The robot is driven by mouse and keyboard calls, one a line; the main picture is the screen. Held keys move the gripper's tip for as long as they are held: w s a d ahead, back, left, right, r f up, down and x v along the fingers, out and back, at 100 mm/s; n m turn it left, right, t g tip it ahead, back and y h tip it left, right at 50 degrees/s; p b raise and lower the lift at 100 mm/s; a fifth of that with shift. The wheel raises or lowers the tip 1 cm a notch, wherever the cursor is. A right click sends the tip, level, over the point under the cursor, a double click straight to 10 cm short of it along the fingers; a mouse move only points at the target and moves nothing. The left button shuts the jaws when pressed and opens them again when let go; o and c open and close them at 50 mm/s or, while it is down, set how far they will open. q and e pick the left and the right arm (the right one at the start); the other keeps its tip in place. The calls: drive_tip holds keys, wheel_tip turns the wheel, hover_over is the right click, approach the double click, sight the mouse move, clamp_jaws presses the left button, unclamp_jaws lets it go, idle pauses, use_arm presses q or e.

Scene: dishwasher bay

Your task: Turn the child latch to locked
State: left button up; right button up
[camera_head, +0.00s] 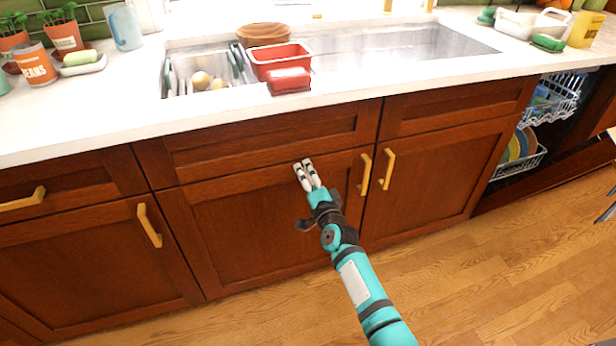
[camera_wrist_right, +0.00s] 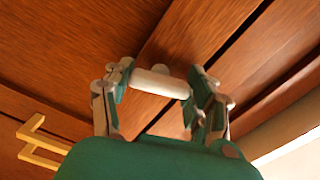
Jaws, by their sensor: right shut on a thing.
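The child latch (camera_wrist_right: 160,83) is a small white rounded bar on the brown wooden cabinet front below the sink. In the right wrist view it lies between my right gripper's two fingers, its ends at the teal finger pads. My right gripper (camera_head: 304,166) is shut on it, at the top of the cabinet door (camera_head: 255,230) just under the false drawer front. In the head view the fingers hide the latch, and I cannot tell its turned position there. My left gripper is not in view.
Brass handles (camera_head: 365,174) (camera_head: 388,169) stand out just right of my gripper. The counter edge (camera_head: 350,92) juts above, with a red tub (camera_head: 279,58) and a red sponge-like block (camera_head: 289,80) near it. An open dishwasher with racks (camera_head: 520,162) is at right. The wooden floor (camera_head: 480,270) is clear.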

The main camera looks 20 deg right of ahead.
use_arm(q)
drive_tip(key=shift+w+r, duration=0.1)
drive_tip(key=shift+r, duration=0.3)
use_arm(e)
drive_tip(key=shift+m, duration=1.7)
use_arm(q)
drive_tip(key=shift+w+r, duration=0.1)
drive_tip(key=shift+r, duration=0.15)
use_arm(e)
drive_tip(key=o, duration=1.2)
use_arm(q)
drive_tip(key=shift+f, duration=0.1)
use_arm(e)
drive_tip(key=s, duration=1.2)
drive_tip(key=shift+d, duration=0.25)
